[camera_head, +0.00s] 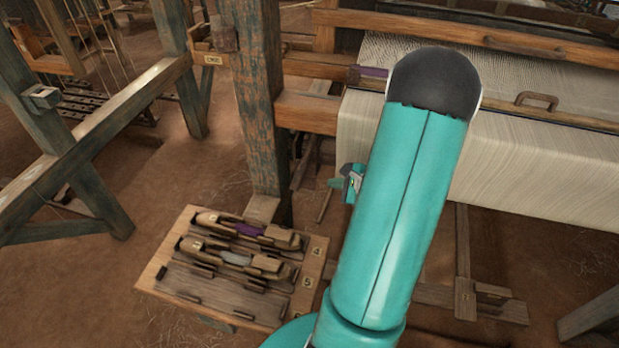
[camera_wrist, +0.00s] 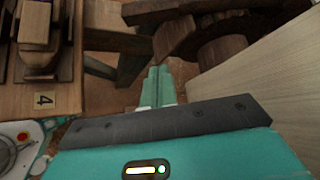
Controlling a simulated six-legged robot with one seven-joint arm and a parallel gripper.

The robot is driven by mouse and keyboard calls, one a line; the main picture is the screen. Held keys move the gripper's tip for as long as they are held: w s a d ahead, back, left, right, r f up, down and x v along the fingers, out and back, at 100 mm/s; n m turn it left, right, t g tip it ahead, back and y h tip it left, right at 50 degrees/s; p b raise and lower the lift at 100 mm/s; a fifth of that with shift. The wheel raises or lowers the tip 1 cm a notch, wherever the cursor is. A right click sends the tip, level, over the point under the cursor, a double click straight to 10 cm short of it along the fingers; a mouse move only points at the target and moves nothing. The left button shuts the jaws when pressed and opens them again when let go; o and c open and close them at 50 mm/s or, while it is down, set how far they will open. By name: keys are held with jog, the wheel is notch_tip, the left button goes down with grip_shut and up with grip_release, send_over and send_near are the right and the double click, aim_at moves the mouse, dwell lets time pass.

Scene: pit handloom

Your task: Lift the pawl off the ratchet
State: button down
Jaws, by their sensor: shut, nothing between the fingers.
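My gripper (camera_wrist: 158,88) shows in the wrist view as two teal fingers pressed together with nothing between them. In the head view a small part of it (camera_head: 350,183) shows at the left edge of my teal arm. In the wrist view a dark round wooden part (camera_wrist: 226,50), which looks like the ratchet, lies beyond the fingertips to the right. A slanted wooden piece (camera_wrist: 177,37) beside it may be the pawl. I cannot tell whether the two touch. The fingers look apart from both. In the head view my arm hides this area.
A wooden tray (camera_head: 160,286) with shuttles stands at lower left; its edge (camera_wrist: 20,100) also shows in the wrist view. A thick loom post (camera_head: 257,110) rises behind it. White cloth (camera_head: 545,170) hangs to the right. A low wooden bar (camera_head: 430,292) lies near the floor.

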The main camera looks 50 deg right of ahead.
jog(key=w+a+f, duration=0.2)
jog(key=w, duration=0.6)
jog(key=shift+w+f, duration=0.3)
jog(key=shift+f, duration=0.05)
jog(key=shift+a, duration=0.15)
